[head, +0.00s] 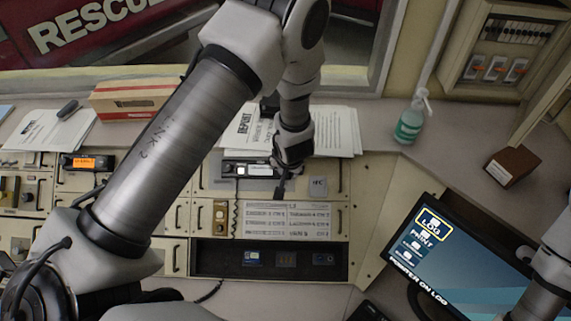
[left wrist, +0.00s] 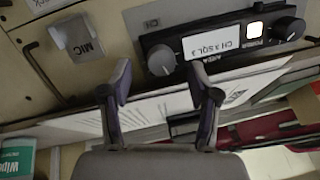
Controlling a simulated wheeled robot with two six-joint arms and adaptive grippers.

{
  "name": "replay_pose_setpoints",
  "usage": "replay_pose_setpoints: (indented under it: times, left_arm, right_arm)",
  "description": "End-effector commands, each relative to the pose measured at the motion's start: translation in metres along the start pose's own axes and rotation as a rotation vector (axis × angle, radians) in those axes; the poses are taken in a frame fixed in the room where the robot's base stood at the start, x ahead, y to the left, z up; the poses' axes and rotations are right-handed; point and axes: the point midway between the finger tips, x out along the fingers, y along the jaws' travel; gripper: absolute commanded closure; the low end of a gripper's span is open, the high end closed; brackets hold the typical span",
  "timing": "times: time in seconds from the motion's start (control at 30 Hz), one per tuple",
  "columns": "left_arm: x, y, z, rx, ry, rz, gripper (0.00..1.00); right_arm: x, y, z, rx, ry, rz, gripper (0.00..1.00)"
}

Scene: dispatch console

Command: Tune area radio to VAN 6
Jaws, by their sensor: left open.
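The area radio (head: 248,168) is a dark unit on the console's upper panel, partly hidden by my left gripper in the head view. In the left wrist view the radio (left wrist: 230,42) appears upside down, with a white display (left wrist: 214,66) that seems to read CH 3 SQL 3. A grey knob (left wrist: 161,58) sits beside the display near a CH label, and a dark knob (left wrist: 290,28) is at the other end. My left gripper (left wrist: 162,95) is open and empty, its fingertips apart from the grey knob. In the head view the left gripper (head: 281,186) hangs at the radio's right end.
A MIC holder (left wrist: 80,45) is beside the radio. A printed card (head: 288,220) lies below it; its rows are too small to read. Another radio with an orange display (head: 87,162) is at the left. Papers, a green bottle (head: 410,120) and a monitor (head: 455,265) stand around.

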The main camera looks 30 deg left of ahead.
Motion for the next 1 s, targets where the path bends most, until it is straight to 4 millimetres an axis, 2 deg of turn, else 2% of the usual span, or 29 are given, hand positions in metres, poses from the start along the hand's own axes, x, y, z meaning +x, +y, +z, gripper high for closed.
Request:
replay_pose_setpoints:
  times: [0.17,0.4,0.43,0.5,0.57,0.6,1.0]
  left_arm:
    - [0.021,0.0,-0.001,-0.002,0.0,0.0,0.39]
    - [0.025,0.0,-0.001,-0.001,0.002,-0.001,0.39]
    - [0.025,0.0,-0.001,-0.001,0.002,-0.001,0.46]
    - [0.025,0.0,-0.001,-0.001,0.002,-0.001,0.71]
    - [0.024,0.0,-0.001,0.0,0.002,-0.001,0.92]
    - [0.025,0.0,-0.001,0.0,0.002,0.0,0.99]
    - [0.026,0.0,-0.001,-0.045,-0.001,0.008,0.99]
  right_arm:
    - [-0.007,0.0,-0.001,-0.001,0.001,0.0,0.6]
    - [-0.006,0.0,-0.001,-0.001,0.001,0.0,0.6]
    - [-0.006,0.0,-0.001,-0.001,0.001,0.0,0.6]
    - [-0.006,0.0,-0.001,-0.001,0.001,0.0,0.6]
    - [-0.006,0.0,-0.001,0.0,0.001,0.0,0.6]
    - [-0.006,0.0,-0.001,0.0,0.001,0.0,0.6]
    - [-0.002,0.0,-0.001,-0.001,0.001,0.0,0.6]
